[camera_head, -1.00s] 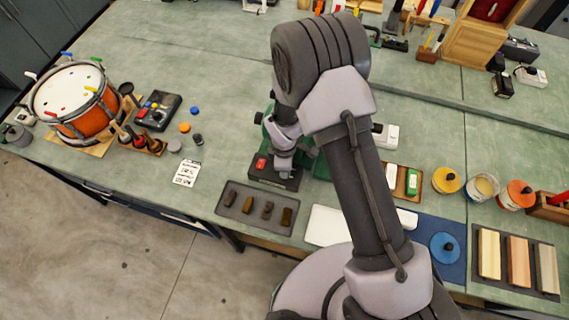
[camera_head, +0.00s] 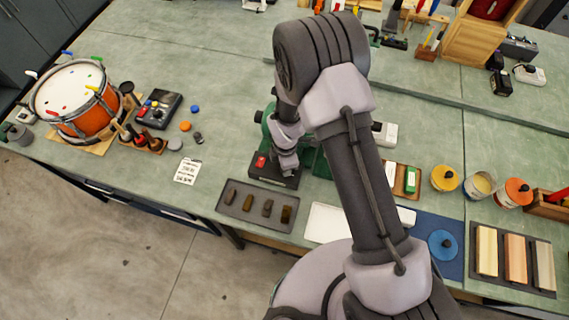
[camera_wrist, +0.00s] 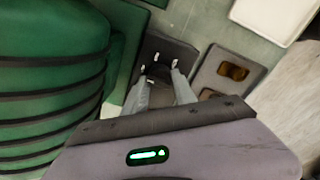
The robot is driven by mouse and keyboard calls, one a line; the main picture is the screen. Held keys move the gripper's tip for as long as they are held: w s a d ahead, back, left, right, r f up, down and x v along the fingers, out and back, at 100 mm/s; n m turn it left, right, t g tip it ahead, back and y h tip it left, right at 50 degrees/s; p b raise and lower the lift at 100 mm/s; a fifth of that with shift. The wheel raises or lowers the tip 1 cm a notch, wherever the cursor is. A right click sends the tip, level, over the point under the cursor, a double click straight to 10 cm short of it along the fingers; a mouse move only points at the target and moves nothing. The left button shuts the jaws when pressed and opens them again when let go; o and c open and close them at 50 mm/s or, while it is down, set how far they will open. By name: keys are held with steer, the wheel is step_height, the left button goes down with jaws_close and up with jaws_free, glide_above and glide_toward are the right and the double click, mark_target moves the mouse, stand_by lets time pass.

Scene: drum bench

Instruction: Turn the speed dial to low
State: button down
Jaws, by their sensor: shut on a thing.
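The speed dial (camera_wrist: 157,72) is a small dark knob on a dark control box, with white marks around it in the wrist view. The box (camera_wrist: 165,47) also shows in the head view (camera_head: 264,174), with a red switch (camera_head: 260,161) at its left. My gripper (camera_wrist: 160,78) points down at the box, its two pale fingers either side of the dial and shut on it. In the head view my gripper (camera_head: 287,168) is over the right part of the box and hides the dial. I cannot read which mark the dial points to.
A green ribbed motor (camera_wrist: 50,75) stands close beside the box. A dark tray (camera_head: 232,207) with several brown blocks lies just in front of it. A white tray (camera_head: 325,222) is to the right. Bare bench lies left of the box, near a printed card (camera_head: 187,171).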

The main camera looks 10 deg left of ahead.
steer(key=c, duration=1)
jaws_free()
steer(key=shift+c, duration=0.2)
steer(key=shift+r, duration=0.1)
step_height(320, 180, up, 17)
steer(key=p, duration=0.2)
steer(key=shift+s+d, duration=0.2)
steer(key=shift+s, duration=0.25)
steer(key=shift+r, duration=0.1)
